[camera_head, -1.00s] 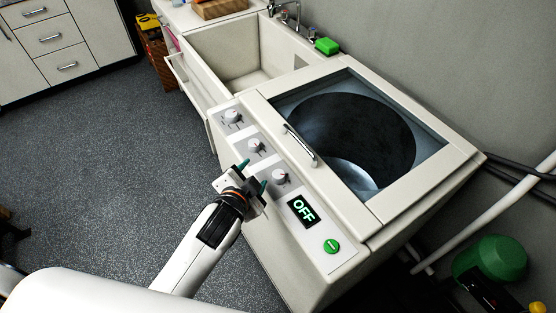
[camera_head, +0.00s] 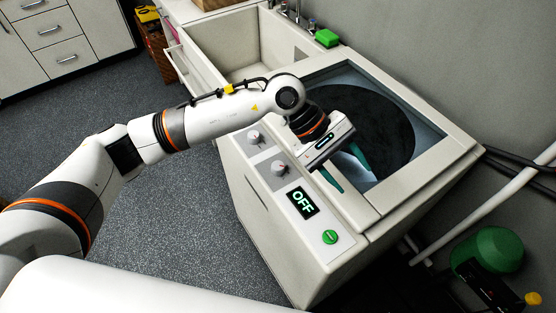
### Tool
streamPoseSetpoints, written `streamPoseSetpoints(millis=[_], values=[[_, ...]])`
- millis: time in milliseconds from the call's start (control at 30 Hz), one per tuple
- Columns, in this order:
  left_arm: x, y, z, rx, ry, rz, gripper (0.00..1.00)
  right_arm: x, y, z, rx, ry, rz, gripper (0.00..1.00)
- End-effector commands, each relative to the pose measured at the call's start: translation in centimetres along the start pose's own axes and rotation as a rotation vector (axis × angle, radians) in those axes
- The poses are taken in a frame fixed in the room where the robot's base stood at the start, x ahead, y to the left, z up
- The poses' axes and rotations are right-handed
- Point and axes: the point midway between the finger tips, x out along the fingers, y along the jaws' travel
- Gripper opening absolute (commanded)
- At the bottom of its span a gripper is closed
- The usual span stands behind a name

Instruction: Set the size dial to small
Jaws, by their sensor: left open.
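A cream top-loading washing machine (camera_head: 262,205) has a control panel along its front edge. Two white dials show on it: one in the middle (camera_head: 254,137) and one nearer the display (camera_head: 279,168). A third dial farther up the panel is hidden behind my left arm. The dial labels are too small to read, so I cannot tell which one is the size dial. My left gripper (camera_head: 353,178) is open and empty, its teal fingers above the lid, to the right of the dials and apart from them. My right gripper is not in view.
The display (camera_head: 302,202) reads OFF, with a green button (camera_head: 330,237) beside it. A sink (camera_head: 236,50) with a green sponge (camera_head: 327,38) adjoins the machine. Drawers (camera_head: 62,45) stand at the far left. Pipes (camera_head: 510,190) and a green container (camera_head: 492,250) are at the right.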

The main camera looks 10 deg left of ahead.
Motion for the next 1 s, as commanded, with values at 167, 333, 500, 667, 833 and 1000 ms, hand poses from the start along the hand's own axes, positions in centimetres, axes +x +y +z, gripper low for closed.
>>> streamPoseSetpoints(millis=[167,333,500,667,833,1000], values=[[-6.6,3.7,8.0,0.227,-0.37,0.395,0.53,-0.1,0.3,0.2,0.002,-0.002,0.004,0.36],[-11.2,5.2,10.9,0.281,-0.515,0.596,0.53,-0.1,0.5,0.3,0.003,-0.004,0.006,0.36],[-11.5,5.9,11.7,0.285,-0.533,0.634,0.53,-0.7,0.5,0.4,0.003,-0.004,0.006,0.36],[-9.7,7.2,13.0,0.283,-0.529,0.633,0.53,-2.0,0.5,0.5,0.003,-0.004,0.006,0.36],[-7.2,8.8,14.8,0.283,-0.528,0.631,0.53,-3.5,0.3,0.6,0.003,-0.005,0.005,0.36],[-5.2,10.2,16.5,0.284,-0.529,0.629,0.53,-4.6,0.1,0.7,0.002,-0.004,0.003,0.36]])
